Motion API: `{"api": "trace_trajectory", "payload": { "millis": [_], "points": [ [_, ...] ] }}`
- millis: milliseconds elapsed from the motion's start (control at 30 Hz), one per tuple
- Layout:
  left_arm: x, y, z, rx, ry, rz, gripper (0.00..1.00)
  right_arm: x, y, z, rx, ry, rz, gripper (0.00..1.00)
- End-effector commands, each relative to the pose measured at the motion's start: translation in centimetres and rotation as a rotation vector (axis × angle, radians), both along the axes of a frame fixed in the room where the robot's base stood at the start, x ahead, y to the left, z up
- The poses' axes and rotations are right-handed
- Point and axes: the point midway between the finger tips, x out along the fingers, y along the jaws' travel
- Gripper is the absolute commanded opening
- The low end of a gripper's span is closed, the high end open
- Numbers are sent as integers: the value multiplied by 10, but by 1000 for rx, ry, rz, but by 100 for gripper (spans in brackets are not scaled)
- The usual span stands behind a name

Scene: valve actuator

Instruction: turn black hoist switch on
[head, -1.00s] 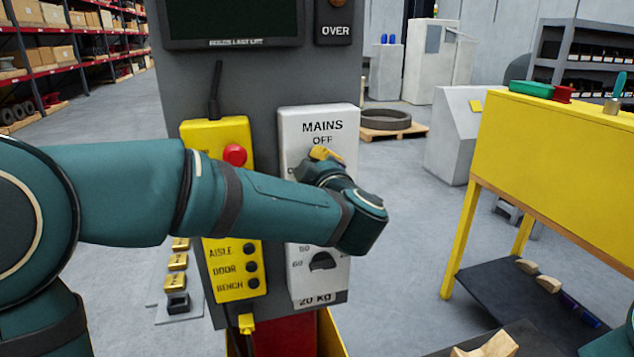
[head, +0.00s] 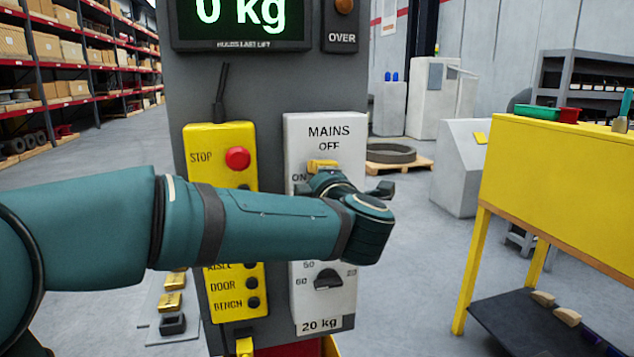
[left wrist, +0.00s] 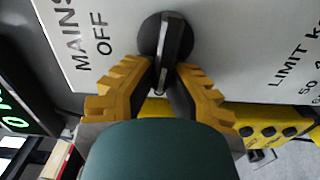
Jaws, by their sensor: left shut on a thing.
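The black switch knob (left wrist: 165,42) sits on the white MAINS panel (head: 295,130), below the word OFF. In the left wrist view its bar lies crosswise to the direction of OFF. My left gripper (left wrist: 168,72) has its yellow fingers shut on the bar, one finger on each side. In the head view the yellow finger (head: 322,165) shows beside the ON mark, and my wrist hides the knob. The display (head: 240,15) above the panel is lit and reads 0 kg in green. My right gripper is in neither view.
A yellow pendant box (head: 215,143) with a red stop button (head: 237,158) stands just left of the panel, behind my arm. A limit dial (head: 328,280) is below on the panel. A yellow bench (head: 560,180) stands at right.

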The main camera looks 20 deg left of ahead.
Motion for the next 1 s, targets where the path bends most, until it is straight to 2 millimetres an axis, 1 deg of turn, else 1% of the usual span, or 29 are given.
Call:
{"api": "trace_trajectory", "payload": {
  "millis": [333, 367, 400, 433, 467, 800, 867, 1000],
  "points": [
    [1, -1, 1, -2, -5, -3, 0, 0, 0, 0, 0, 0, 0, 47],
    [1, -1, 1, -2, -5, -3, 17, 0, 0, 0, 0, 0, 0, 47],
    [1, -1, 2, -2, -5, -3, 32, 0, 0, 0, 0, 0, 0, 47],
    [1, -1, 1, -1, -4, -3, 42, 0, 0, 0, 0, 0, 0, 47],
    [1, -1, 1, -1, -4, -2, 44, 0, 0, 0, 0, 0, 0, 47],
    [-2, -2, 1, -1, -3, -1, 44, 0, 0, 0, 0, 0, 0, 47],
    [-5, -4, 1, -1, -3, -1, 44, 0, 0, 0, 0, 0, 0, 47],
    [-23, -17, 1, -1, -4, -4, 44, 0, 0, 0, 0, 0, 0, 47]
  ]
}}
